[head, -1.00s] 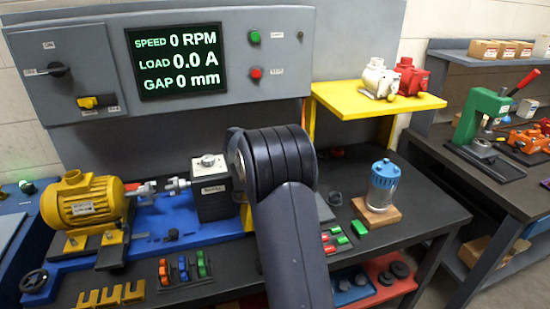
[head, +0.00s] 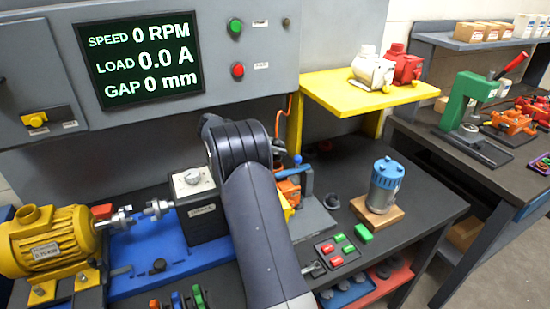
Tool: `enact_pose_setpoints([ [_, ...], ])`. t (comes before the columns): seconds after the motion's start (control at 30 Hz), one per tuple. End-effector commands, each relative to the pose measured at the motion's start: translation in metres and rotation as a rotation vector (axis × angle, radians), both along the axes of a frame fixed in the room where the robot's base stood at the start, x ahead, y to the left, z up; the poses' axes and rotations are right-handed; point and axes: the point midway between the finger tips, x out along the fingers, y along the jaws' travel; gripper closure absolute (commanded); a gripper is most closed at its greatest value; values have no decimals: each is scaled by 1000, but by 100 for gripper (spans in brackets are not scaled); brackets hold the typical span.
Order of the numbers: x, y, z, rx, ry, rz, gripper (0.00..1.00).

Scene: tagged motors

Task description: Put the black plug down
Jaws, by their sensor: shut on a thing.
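My gripper is not visible; my own dark arm link and joint cover the middle of the head view and hide what is behind them. I cannot make out a black plug held in it. A small black knob-like piece (head: 158,265) sits on the blue base plate (head: 190,258). I cannot tell whether either is the plug.
A yellow motor (head: 48,245) and grey box (head: 200,205) stand left. An orange device with a blue handle (head: 290,188) is partly behind my arm. A blue-capped canister (head: 385,188), red and green blocks (head: 340,250) and a yellow shelf (head: 350,98) are right.

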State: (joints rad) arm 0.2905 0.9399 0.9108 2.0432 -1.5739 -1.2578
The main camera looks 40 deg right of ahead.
Motion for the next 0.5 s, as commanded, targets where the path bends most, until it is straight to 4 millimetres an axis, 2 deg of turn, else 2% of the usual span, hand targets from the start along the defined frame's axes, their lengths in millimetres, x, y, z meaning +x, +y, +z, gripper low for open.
enact_pose_setpoints([
  [0.1,0,0,-21,2,4,1,92],
  [0.2,0,0,-34,1,2,1,92],
  [0.5,0,0,-40,0,0,1,92],
])
